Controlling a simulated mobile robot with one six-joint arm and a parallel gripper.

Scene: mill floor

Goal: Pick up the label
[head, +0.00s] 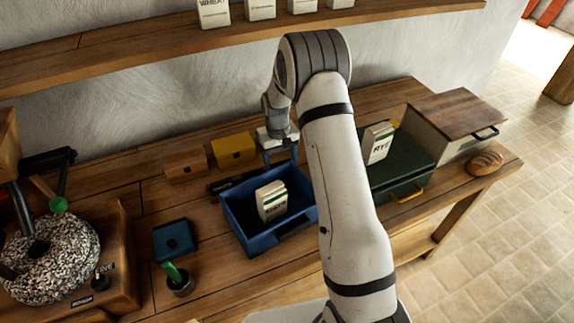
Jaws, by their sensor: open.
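My gripper (281,155) points down above the back right edge of the blue tray (243,221). Its two blue fingers are apart, and I see nothing between them. I cannot make out a loose label with certainty. A dark flat strip (226,185) lies behind the tray, to the left of my gripper; whether it is the label I cannot tell. My arm hides part of the bench to the right of my gripper.
An orange-brown box (185,165) and a yellow box (233,150) stand at the back. A green case (405,165) holds a packet marked RYE (378,143). A lidded bin (455,125) and bread (485,163) are right. A stone mill (50,260) stands left.

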